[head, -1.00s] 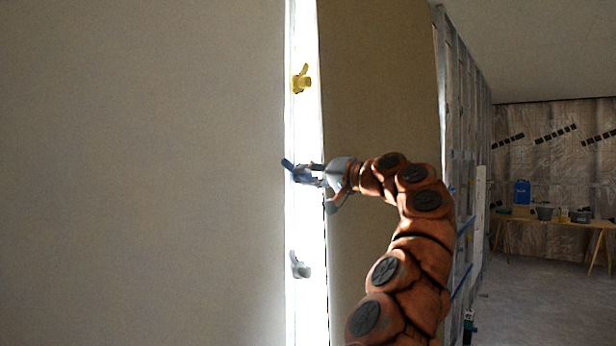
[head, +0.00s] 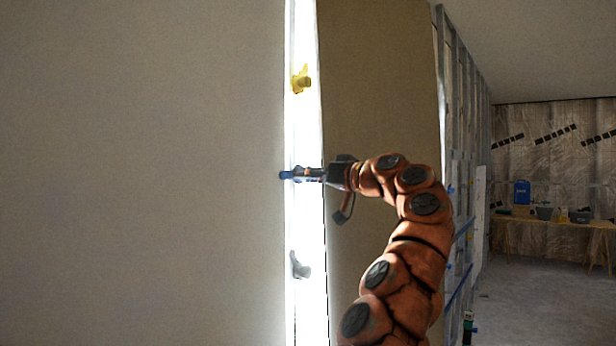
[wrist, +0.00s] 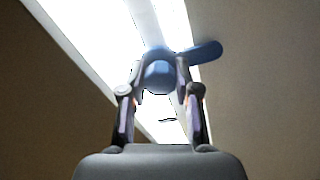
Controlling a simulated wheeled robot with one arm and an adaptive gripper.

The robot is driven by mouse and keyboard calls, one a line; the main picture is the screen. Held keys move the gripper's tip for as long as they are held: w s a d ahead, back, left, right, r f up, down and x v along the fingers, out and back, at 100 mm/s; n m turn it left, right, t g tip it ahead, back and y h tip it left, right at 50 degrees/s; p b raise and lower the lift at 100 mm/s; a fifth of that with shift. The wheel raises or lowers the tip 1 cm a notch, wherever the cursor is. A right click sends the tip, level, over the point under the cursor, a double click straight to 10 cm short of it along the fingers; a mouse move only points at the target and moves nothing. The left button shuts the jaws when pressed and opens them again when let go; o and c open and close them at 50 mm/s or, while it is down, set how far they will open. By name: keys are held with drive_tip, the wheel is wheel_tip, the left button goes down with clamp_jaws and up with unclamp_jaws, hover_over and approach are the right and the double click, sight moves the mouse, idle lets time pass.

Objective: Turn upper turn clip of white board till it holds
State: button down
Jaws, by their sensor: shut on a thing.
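A large pale board (head: 140,180) fills the left of the head view. A bright white strip (head: 306,225) runs upright along its right edge, carrying a blue turn clip (head: 285,175) at mid height. My gripper (head: 303,174) is shut on the blue clip. In the wrist view, the fingers of my gripper (wrist: 160,75) stand on both sides of the clip's round knob (wrist: 160,76). Its blue lever (wrist: 205,52) reaches out past the strip towards a panel. In the head view the lever lies about level, its tip at the board's edge; contact there cannot be told.
A yellow clip (head: 300,80) sits above on the strip and a grey clip (head: 300,265) below. A brown panel (head: 380,90) stands right of the strip, behind my arm. Metal studs (head: 462,200) and a work table (head: 550,219) are farther right, with open floor (head: 525,300).

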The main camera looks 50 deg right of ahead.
drive_tip(key=shift+f, duration=0.1)
drive_tip(key=c, duration=0.8)
unclamp_jaws()
drive_tip(key=shift+m, duration=0.3)
